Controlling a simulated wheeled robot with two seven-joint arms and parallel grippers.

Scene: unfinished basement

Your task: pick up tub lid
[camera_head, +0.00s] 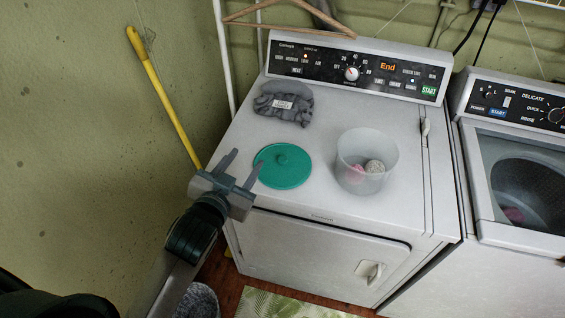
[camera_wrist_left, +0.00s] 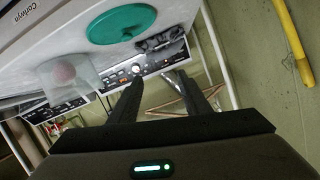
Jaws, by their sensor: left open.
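The tub lid (camera_head: 283,166) is a round teal-green disc with a small knob in the middle. It lies flat on the white dryer top, near its left front edge; it also shows in the left wrist view (camera_wrist_left: 122,23). The clear tub (camera_head: 366,166) stands open to the right of the lid with a pink and a pale ball inside. My left gripper (camera_head: 243,166) is open and empty at the dryer's left edge, just left of the lid, its fingers pointing up in the head view. My right gripper is not in view.
A grey folded cloth bundle (camera_head: 284,103) lies behind the lid. The dryer's control panel (camera_head: 355,72) rises at the back. A washer (camera_head: 515,170) stands to the right. A yellow pole (camera_head: 165,98) leans on the left wall. The dryer top's front right is clear.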

